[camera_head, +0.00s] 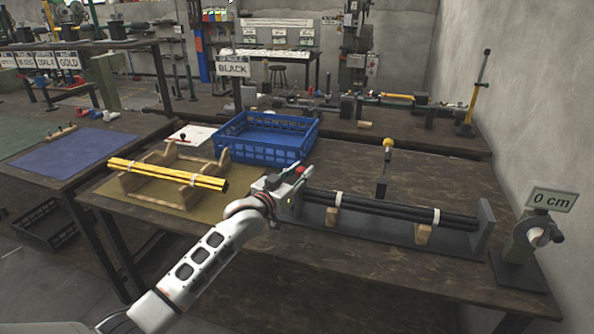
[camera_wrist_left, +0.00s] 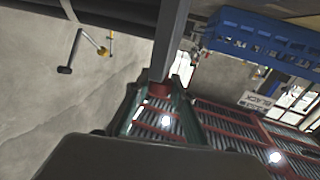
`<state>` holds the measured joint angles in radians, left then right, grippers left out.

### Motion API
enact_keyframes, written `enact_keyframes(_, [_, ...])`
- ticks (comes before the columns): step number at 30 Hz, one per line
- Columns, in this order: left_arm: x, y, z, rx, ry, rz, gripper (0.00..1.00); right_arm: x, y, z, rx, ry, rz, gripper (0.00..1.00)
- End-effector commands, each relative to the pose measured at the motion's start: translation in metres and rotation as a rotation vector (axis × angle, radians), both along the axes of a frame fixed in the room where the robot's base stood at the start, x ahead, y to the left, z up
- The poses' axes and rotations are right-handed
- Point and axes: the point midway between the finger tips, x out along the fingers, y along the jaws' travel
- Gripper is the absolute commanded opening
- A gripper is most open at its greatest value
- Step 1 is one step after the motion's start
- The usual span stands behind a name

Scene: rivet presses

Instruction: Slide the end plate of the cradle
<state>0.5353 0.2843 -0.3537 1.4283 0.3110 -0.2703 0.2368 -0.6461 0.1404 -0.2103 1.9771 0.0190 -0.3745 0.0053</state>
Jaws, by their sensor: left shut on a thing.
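The cradle's dark base (camera_head: 350,229) lies on the bench, with a bundle of black rods (camera_head: 390,206) held by pale bands and resting on wooden blocks. A grey end plate (camera_head: 484,228) stands upright at its right end, near the rods' ends. My left gripper (camera_head: 297,178) is at the cradle's left end. In the left wrist view the gripper (camera_wrist_left: 160,88) is shut on a grey upright bar or plate edge (camera_wrist_left: 171,40); the arm hides much of this end in the head view. My right gripper is not in view.
A stand with a "0 cm" sign (camera_head: 552,201) is right of the cradle. A yellow-knobbed lever (camera_head: 388,145) rises behind the rods. A blue crate (camera_head: 262,152) stands behind my gripper. Yellow rods (camera_head: 168,173) lie on a wooden rack at left.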

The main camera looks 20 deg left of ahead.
Motion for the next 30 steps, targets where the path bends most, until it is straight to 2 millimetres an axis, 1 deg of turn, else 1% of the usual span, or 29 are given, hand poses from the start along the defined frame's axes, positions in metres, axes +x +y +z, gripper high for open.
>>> enact_keyframes(1, [0.000, -0.002, 0.000, -0.002, -0.001, -0.003, 0.00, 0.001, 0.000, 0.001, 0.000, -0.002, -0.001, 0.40])
enact_keyframes(2, [0.000, -0.002, 0.000, -0.002, -0.001, -0.003, 0.28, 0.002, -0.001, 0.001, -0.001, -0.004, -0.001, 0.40])
enact_keyframes(3, [0.000, -0.002, 0.000, -0.002, -0.001, -0.003, 0.38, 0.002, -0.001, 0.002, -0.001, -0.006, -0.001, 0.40])
enact_keyframes(4, [0.000, -0.001, 0.000, -0.002, 0.000, -0.002, 0.41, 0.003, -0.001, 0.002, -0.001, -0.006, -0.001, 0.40])
enact_keyframes(13, [0.000, 0.000, 0.000, -0.001, 0.000, -0.001, 0.41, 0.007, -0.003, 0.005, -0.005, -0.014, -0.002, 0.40])
enact_keyframes(17, [-0.006, 0.002, -0.001, -0.001, 0.001, 0.000, 0.41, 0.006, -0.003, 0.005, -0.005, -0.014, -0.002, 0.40])
enact_keyframes(20, [-0.016, 0.004, -0.002, -0.001, 0.001, -0.001, 0.41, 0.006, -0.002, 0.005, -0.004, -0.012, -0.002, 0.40])
enact_keyframes(23, [-0.032, 0.008, -0.001, 0.000, 0.001, -0.001, 0.41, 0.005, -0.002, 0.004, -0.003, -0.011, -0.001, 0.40])
enact_keyframes(30, [-0.078, 0.021, -0.001, 0.000, 0.001, -0.002, 0.41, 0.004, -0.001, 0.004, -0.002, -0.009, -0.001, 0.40])
